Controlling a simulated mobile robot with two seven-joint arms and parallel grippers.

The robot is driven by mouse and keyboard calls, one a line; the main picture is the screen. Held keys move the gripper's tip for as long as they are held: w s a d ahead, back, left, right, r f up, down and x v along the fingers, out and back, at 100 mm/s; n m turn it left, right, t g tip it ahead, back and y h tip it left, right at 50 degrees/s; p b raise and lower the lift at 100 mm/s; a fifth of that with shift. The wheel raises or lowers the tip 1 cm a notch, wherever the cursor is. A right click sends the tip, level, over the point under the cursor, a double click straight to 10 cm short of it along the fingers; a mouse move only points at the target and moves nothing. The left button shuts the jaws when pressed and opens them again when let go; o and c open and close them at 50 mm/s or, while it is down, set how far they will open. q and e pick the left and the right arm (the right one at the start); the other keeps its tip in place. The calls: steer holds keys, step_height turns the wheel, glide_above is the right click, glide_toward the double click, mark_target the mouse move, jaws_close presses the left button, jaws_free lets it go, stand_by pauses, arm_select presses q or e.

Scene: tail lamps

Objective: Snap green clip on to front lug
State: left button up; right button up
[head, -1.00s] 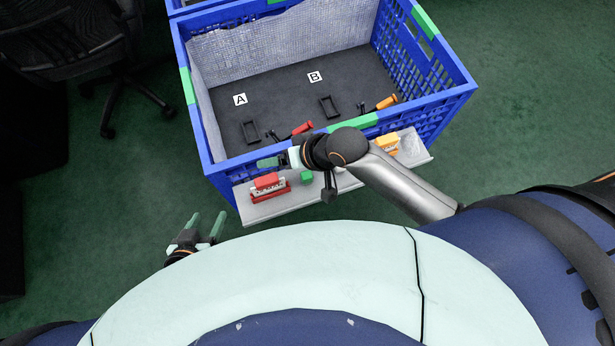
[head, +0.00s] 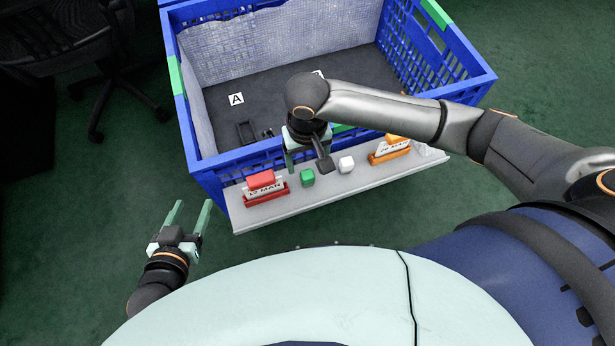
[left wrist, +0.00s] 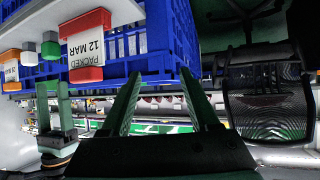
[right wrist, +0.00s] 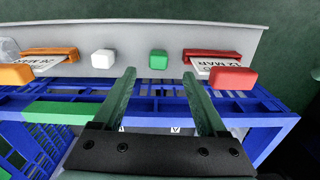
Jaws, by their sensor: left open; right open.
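The small green block (head: 307,178), which I take for the green clip, sits on the grey ledge (head: 335,195) along the crate's front. It also shows in the right wrist view (right wrist: 158,59) and the left wrist view (left wrist: 51,50). My right gripper (head: 305,160) is open and empty near the crate's front rim, close to the block; in the right wrist view the block lies beyond and between its fingertips (right wrist: 158,78). My left gripper (head: 192,207) is open and empty, left of the ledge over the floor. I cannot make out which part is the front lug.
The blue crate (head: 193,130) stands behind the ledge. A white block (head: 346,164) lies right of the green one. A red clip-like piece (head: 262,179) with a tag is to the left, an orange one (head: 390,152) to the right. My right arm covers part of the crate.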

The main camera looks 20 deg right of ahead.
mark_target(308, 174)
step_height(308, 174, down, 3)
steer(key=shift+b, duration=0.5)
steer(key=shift+f, duration=0.25)
steer(key=shift+w+d+f+b, duration=0.1)
steer(key=shift+w+f+b, duration=0.1)
steer(key=shift+f+b, duration=0.75)
step_height(308, 174, down, 3)
steer(key=shift+w+r+b, duration=0.1)
steer(key=shift+b, duration=0.35)
arm_select(q)
steer(key=w+r+m+t+h, duration=0.1)
steer(key=r+t, duration=0.3)
steer(key=r, duration=0.7)
steer(key=w+r+m+t+h, duration=0.2)
steer(key=r+t, duration=0.3)
steer(key=r, duration=0.6)
steer(key=shift+w+d+m+h, duration=0.2)
steer(key=shift+d+m+h, duration=0.25)
steer(key=shift+h, duration=0.25)
arm_select(e)
jaws_close()
